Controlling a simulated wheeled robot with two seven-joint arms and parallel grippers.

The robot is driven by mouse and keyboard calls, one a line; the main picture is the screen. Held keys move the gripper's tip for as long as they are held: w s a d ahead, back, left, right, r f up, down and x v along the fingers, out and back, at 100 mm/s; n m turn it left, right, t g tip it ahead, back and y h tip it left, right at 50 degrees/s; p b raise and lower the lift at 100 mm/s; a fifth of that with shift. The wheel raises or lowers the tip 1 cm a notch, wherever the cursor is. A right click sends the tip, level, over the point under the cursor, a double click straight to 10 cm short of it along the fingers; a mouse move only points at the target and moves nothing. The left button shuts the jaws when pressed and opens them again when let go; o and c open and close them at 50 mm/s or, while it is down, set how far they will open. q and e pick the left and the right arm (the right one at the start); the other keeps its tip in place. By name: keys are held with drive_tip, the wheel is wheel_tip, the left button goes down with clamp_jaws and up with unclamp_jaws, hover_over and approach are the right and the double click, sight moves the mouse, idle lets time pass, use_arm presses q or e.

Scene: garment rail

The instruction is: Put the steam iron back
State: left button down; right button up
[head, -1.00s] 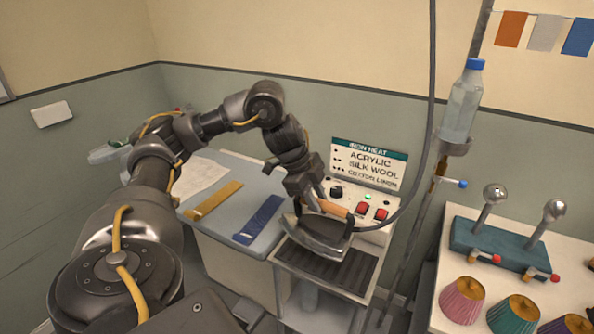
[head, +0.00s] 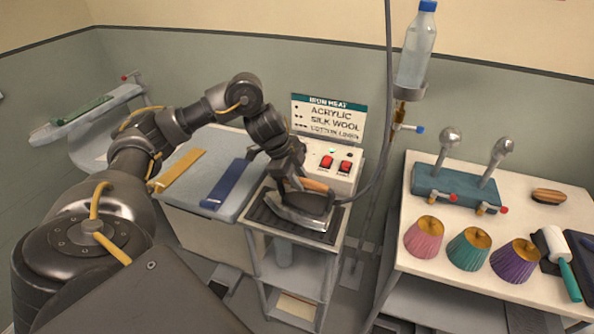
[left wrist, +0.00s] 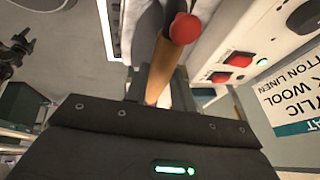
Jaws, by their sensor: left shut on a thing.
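The steam iron (head: 301,212) has a grey metal body and a wooden handle. In the head view it sits level over the dark ribbed pad (head: 262,214) on top of a small metal stand; I cannot tell whether its sole touches the pad. My left gripper (head: 296,183) is shut on the handle from above and hides part of it. In the left wrist view the wooden handle (left wrist: 162,68) shows beyond the gripper, with a red knob near it. My right gripper is not in view.
A control box with red switches (head: 336,165) and an iron-heat sign (head: 328,116) stands behind the pad. The iron's hose rises at the right past a water bottle (head: 417,45). A board with a blue strip (head: 228,183) is left; a white table with lampshade-like cones is right.

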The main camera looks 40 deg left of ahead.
use_arm(q)
drive_tip(key=shift+f, duration=0.25)
drive_tip(key=c, duration=1.2)
unclamp_jaws()
drive_tip(key=shift+s, duration=0.1)
drive_tip(key=shift+o, duration=0.2)
drive_tip(key=p+v, duration=0.2)
drive_tip(key=v, duration=1)
